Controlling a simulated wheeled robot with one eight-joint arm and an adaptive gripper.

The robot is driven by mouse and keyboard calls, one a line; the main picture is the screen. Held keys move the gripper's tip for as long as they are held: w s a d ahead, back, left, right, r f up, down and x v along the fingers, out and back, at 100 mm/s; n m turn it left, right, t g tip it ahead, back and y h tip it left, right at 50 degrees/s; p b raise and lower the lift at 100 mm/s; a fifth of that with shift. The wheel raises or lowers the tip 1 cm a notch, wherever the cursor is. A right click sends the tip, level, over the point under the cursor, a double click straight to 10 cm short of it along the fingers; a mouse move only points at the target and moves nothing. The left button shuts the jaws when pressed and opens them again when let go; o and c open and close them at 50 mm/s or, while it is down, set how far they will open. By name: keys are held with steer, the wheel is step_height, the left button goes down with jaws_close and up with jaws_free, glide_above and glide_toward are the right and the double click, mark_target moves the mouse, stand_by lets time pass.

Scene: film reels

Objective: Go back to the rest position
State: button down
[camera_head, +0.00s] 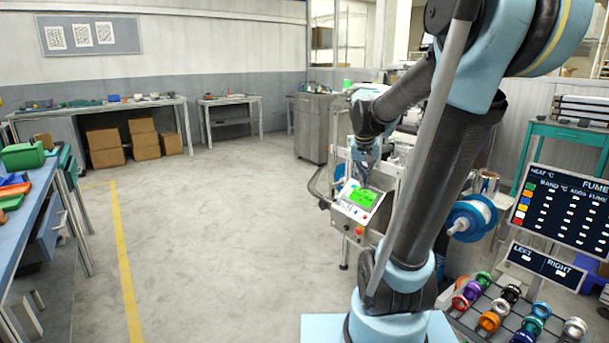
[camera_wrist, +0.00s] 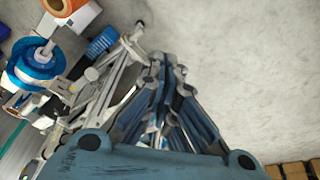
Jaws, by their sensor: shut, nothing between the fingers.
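My arm rises from its base at the right of the head view and bends over toward the machine. My gripper (camera_head: 366,180) hangs fingers down just above and in front of a control box (camera_head: 358,206) with a lit green screen. I cannot tell from the head view how far apart they are. In the wrist view my gripper (camera_wrist: 157,62) is shut, with its fingers together and nothing between them.
A blue-flanged reel (camera_head: 472,218) sits on the machine and also shows in the wrist view (camera_wrist: 36,62). Several coloured reels lie on a rack (camera_head: 468,322) at the lower right, below a dark display board (camera_head: 562,208). A blue workbench (camera_head: 30,215) stands at left. The middle floor is clear.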

steer(key=s+f+n, duration=0.1)
steer(key=s+f, duration=0.3)
steer(key=s, duration=0.3)
steer(key=s+a+f+n+y, duration=0.1)
steer(key=s+f, duration=0.2)
steer(key=s, duration=0.5)
steer(key=s+f+n, duration=0.1)
steer(key=s+f, duration=0.3)
steer(key=s, duration=0.4)
steer(key=shift+a+f+g+y, duration=0.15)
steer(key=shift+f+g+y, duration=0.15)
steer(key=shift+f+g, duration=0.1)
